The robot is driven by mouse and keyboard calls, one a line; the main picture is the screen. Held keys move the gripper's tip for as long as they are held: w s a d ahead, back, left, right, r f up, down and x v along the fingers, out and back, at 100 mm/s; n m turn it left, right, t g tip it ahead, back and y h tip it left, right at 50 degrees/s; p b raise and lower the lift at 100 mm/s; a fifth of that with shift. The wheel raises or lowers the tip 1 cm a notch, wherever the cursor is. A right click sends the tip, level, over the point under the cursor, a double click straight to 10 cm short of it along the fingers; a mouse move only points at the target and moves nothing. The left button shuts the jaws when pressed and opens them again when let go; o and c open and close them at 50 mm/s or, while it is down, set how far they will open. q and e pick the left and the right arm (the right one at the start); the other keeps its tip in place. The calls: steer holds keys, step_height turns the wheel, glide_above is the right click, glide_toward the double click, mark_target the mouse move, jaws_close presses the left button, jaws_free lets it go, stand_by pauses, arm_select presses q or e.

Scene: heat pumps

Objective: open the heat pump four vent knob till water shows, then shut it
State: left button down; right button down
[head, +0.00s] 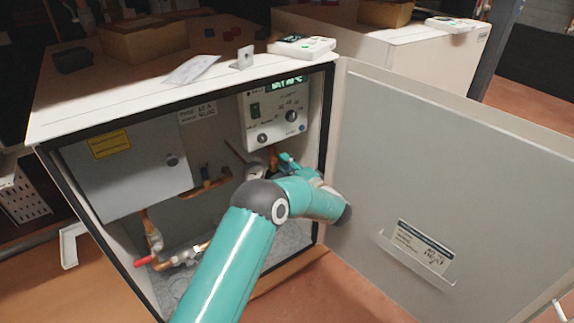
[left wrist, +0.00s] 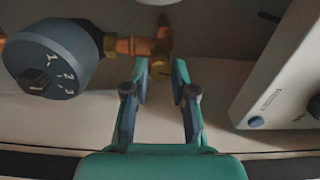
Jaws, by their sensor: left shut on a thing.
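The heat pump cabinet (head: 185,55) stands open, its door (head: 440,170) swung out to the right. My left arm reaches inside, and my left gripper (head: 284,164) is below the control panel, partly hidden by its own wrist. In the left wrist view my left gripper (left wrist: 161,76) has its fingertips closed about a small brass vent knob (left wrist: 160,70) under a copper fitting (left wrist: 152,45). The fingers partly cover the knob. I see no water at it, but the spot is small and dim. My right gripper is not in view.
A red-handled valve (head: 145,261) is low on the left.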

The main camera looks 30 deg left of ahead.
arm_select(q)
steer(key=shift+s+f+n, duration=0.15)
steer(key=shift+f+n, duration=0.15)
steer(key=shift+n, duration=0.9)
steer(key=c, duration=1)
jaws_free()
steer(key=shift+a, duration=0.1)
steer(key=shift+o, duration=0.3)
steer(key=shift+r, duration=0.1)
steer(key=v, duration=1.2)
